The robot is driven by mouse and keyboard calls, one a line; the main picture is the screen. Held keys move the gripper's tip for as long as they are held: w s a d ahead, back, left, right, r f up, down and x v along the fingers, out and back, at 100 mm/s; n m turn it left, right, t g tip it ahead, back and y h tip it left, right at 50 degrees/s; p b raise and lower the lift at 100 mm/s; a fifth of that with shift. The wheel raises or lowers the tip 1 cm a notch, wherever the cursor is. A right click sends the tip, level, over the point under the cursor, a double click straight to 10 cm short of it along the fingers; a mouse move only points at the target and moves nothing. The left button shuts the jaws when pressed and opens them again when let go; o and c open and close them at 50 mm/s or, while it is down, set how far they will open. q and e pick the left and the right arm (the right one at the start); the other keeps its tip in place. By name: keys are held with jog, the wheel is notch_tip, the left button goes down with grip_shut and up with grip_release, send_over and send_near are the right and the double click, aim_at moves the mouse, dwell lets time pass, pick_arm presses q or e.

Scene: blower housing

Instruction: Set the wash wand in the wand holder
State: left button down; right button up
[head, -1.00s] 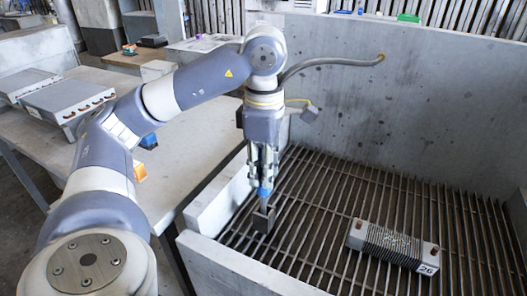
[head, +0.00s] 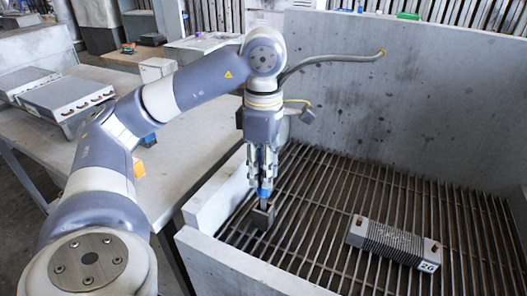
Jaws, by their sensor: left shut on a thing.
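My left gripper (head: 264,184) points straight down over the left side of the wash booth. It is shut on a blue part (head: 264,192), which looks like the wash wand, mostly hidden between the fingers. A grey hose (head: 330,61) runs from the booth's back wall to behind this gripper. A small dark block (head: 262,216), which looks like the wand holder, is directly below the fingers, near the booth's left wall. The blue part meets the top of the block in the picture; I cannot tell how deep it sits. My right gripper is out of view.
A finned block marked 26 (head: 393,245) lies on the slatted grate (head: 330,215) to the right. Low booth walls (head: 235,272) stand at the front and left. A grey table (head: 178,165) with finned units (head: 66,98) is left of the booth.

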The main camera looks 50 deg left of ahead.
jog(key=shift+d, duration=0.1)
pick_arm(q)
jog(key=c, duration=1.3)
grip_release()
jog(key=shift+r, duration=4)
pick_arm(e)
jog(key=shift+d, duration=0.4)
